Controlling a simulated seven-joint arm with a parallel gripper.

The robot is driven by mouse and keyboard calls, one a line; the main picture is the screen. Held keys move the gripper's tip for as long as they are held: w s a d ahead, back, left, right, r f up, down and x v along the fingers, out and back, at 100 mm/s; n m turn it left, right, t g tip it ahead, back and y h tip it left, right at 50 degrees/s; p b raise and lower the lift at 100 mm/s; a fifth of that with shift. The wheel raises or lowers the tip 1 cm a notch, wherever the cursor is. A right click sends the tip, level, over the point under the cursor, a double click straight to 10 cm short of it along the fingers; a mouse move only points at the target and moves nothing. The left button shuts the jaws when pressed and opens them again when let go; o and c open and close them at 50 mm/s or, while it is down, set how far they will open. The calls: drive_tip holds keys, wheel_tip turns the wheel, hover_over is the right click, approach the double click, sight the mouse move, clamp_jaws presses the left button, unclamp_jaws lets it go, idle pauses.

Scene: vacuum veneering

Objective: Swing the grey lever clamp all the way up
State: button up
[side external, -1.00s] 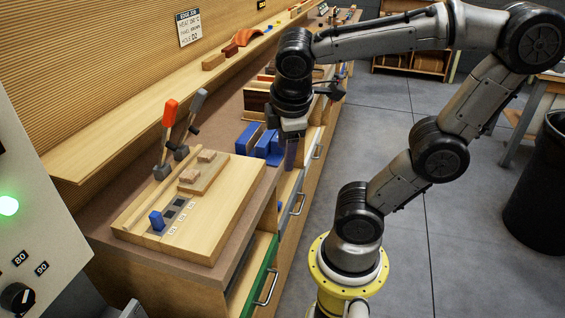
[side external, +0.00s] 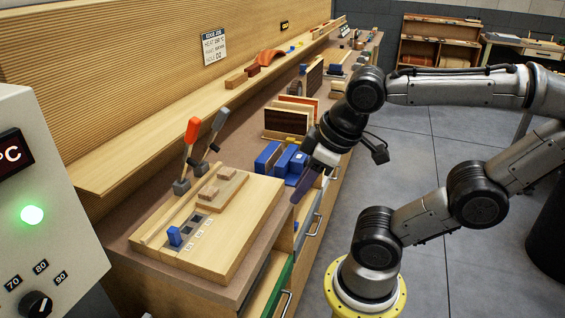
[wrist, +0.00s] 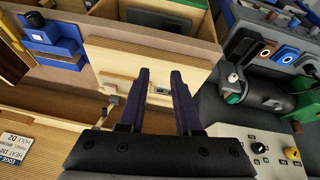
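The grey lever clamp (side external: 215,130) stands at the back of the wooden board (side external: 235,235) in the side external view, its handle pointing up and leaning slightly right. A red-handled lever clamp (side external: 190,145) stands just left of it at a similar angle. My gripper (side external: 303,190) is to the right of the board, well apart from both levers, its dark fingers slanting down by the bench's front edge. In the wrist view my gripper (wrist: 159,72) has its two fingers apart with nothing between them. I cannot make out the grey lever in the wrist view.
Blue holders (side external: 280,160) stand on the bench between my gripper and the back wall. Wooden blocks (side external: 218,187) and a small blue block (side external: 174,237) lie on the board. A control box (side external: 45,200) stands at left.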

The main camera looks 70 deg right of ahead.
drive_tip(key=shift+a+m, duration=0.15)
drive_tip(key=shift+m, duration=0.55)
drive_tip(key=shift+c, duration=1.2)
drive_tip(key=a+r+m, duration=0.1)
drive_tip(key=m, duration=0.2)
drive_tip(key=w+a+m+y, duration=0.1)
drive_tip(key=m, duration=0.3)
drive_tip(key=w+a+r+m+y, duration=0.1)
drive_tip(key=m, duration=0.2)
drive_tip(key=shift+w+r+m, duration=0.25)
drive_tip(key=shift+r+m, duration=0.05)
drive_tip(key=shift+r, duration=0.05)
clamp_jaws()
drive_tip(key=w+d+r+m+t, duration=0.5)
drive_tip(key=w+d+m, duration=0.4)
drive_tip(key=m, duration=1.2)
drive_tip(key=d+r+m+g+h, duration=0.1)
drive_tip(key=d+m, duration=0.3)
drive_tip(key=d, duration=0.5)
drive_tip(key=w+f, duration=0.4)
drive_tip(key=w, duration=0.5)
drive_tip(key=shift+w+f, duration=0.3)
drive_tip(key=shift+f, duration=0.05)
